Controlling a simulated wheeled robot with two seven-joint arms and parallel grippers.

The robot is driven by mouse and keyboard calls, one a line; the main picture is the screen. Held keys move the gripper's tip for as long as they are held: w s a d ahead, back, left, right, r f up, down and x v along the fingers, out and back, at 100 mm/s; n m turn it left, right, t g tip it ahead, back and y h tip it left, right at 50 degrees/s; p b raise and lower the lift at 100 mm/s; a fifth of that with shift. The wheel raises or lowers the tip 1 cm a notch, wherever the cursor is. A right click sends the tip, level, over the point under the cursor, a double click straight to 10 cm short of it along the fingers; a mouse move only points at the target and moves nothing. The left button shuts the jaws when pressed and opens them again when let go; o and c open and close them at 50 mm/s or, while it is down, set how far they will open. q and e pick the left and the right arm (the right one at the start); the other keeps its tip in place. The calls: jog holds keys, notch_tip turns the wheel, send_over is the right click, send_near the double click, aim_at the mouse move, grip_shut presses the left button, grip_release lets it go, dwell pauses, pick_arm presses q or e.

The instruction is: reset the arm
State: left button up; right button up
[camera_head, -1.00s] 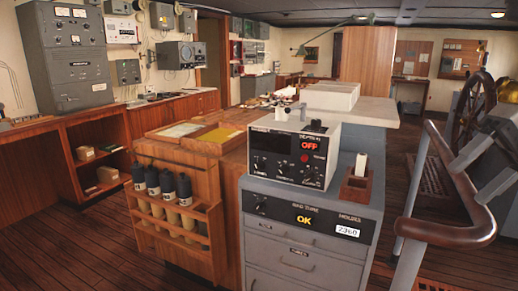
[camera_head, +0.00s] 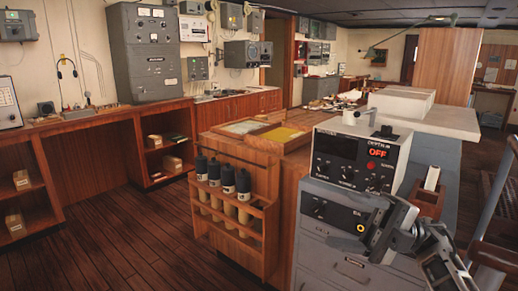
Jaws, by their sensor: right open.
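My right gripper (camera_head: 388,232) is at the lower right, in front of the grey cabinet (camera_head: 330,262) with the depth unit on top. Its grey and dark arm parts come in from the bottom right. It is open and I see nothing between its fingers. It covers part of the cabinet's upper panel. My left gripper is not in view.
The depth unit (camera_head: 352,160) reads OFF. A wooden holder (camera_head: 428,200) stands beside it. A rack with several dark-capped bottles (camera_head: 228,205) is left of the cabinet. Wooden shelves (camera_head: 30,190) line the left wall. The plank floor (camera_head: 130,240) between is clear.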

jog(key=w+d+r+m+t+h, duration=0.2)
jog(key=w+d+m+t+h, duration=0.6)
jog(key=m+t, duration=0.55)
jog(key=w+d+r+m+t+h, duration=0.2)
jog(key=w+d+m+t+h, duration=0.25)
jog(key=w+m+t, duration=0.75)
jog(key=w+d+f+m+g+h, duration=0.3)
jog(key=d+f+m+h, duration=0.4)
jog(key=f+m+h, duration=0.45)
jog(key=s+a+f+n+g+y, duration=0.1)
jog(key=s+a+f+g+y, duration=0.1)
jog(key=s+a+f, duration=0.55)
jog(key=s+a+f+n+g+y, duration=0.1)
jog(key=s+a+f+n+g, duration=0.15)
jog(key=s+f, duration=0.95)
jog(key=s+a+f+m+g, duration=0.1)
jog(key=s+a+f, duration=0.3)
jog(key=s, duration=0.5)
jog(key=s+a+f+g+y, duration=0.1)
jog(key=s+a+f, duration=0.4)
jog(key=s, duration=0.5)
notch_tip(320, 180, down, 2)
jog(key=shift+s+m+g+y, duration=0.3)
jog(key=shift+m+g, duration=0.05)
jog(key=shift+g, duration=0.15)
